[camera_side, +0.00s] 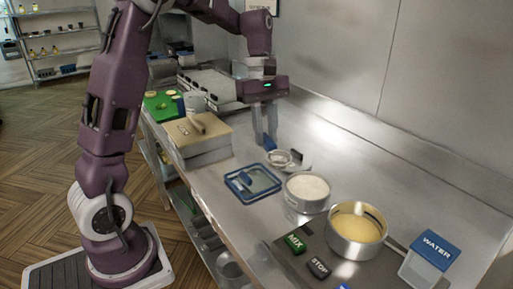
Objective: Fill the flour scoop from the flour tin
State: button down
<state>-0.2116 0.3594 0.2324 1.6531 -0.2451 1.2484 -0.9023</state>
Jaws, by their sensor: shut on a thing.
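My gripper (268,143) points down over the steel counter, behind and to the left of the flour tin. It is shut on the blue handle of a small pale round scoop (280,159), which I take for the flour scoop. The scoop is close to the counter; I cannot tell whether it touches it, and its contents are too small to make out. The flour tin (307,183) is a round metal tin holding white flour. It stands in front and to the right of the scoop, apart from it.
A blue-rimmed tray (233,188) lies left of the tin. A metal bowl (355,246) of yellow mixture stands in front, near MIX (294,243) and STOP (318,267) buttons. A water container (424,272) is front right. A box (203,143) stands left. The wall bounds the right side.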

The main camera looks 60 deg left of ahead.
jog(key=w+a+m+y, duration=0.1)
jog(key=w+m+y, duration=0.25)
jog(key=w, duration=1.15)
jog(key=shift+m+t+h, duration=0.25)
jog(key=shift+m+t, duration=0.15)
jog(key=shift+m, duration=0.05)
jog(key=shift+s+d+f, duration=0.25)
jog(key=shift+d+f, duration=0.1)
jog(key=shift+f, duration=1.8)
jog(key=shift+s+d+f, duration=0.25)
jog(key=shift+d+f, duration=0.05)
jog(key=shift+f, duration=1.8)
jog(key=shift+s+d+f, duration=0.25)
jog(key=shift+d+f, duration=0.1)
jog(key=shift+f, duration=1.8)
jog(key=r+h, duration=0.1)
jog(key=w+a+r+g+h, duration=0.1)
jog(key=r, duration=0.1)
jog(key=a+r+g+h, duration=0.1)
jog(key=shift+w+a+r+h, duration=0.2)
jog(key=shift+r+h, duration=0.1)
jog(key=shift+h, duration=0.1)
